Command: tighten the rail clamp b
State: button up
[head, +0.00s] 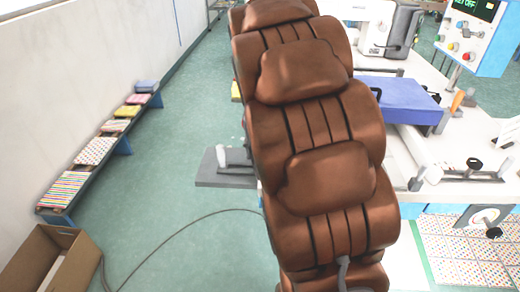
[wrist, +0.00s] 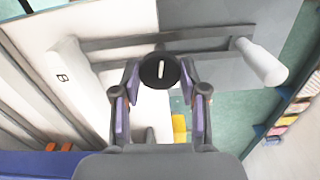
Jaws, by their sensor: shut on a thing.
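In the wrist view my gripper (wrist: 160,78) has its two purple-padded fingers on either side of a round black knob (wrist: 159,71) with a white line across its face. The gripper is shut on this knob. The knob sits at a grey rail (wrist: 205,33) that runs across the view. A white block with the letter B (wrist: 62,77) stands at the rail's left end, and a white cylinder (wrist: 262,62) at its right end. In the head view neither my gripper nor this knob shows; a tall brown padded leather form (head: 315,75) covers the middle.
In the head view, a blue case (head: 398,98) lies on the white machine table at right, near other black knobs (head: 475,163). A low bench with coloured stacks (head: 95,150) and a cardboard box (head: 45,262) stand at left.

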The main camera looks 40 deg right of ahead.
jog(key=m, duration=0.3)
jog(key=shift+d+m+p, duration=0.1)
jog(key=shift+m+p, duration=0.3)
jog(key=m+p, duration=0.1)
jog(key=m, duration=0.2)
jog(key=shift+s+r+m, duration=0.1)
jog(key=shift+m, duration=0.2)
jog(key=m+p, duration=0.2)
jog(key=m, duration=0.2)
jog(key=shift+m+p, duration=0.75)
jog(key=shift+m, duration=0.85)
jog(key=o, duration=1.1)
jog(key=shift+o, duration=0.2)
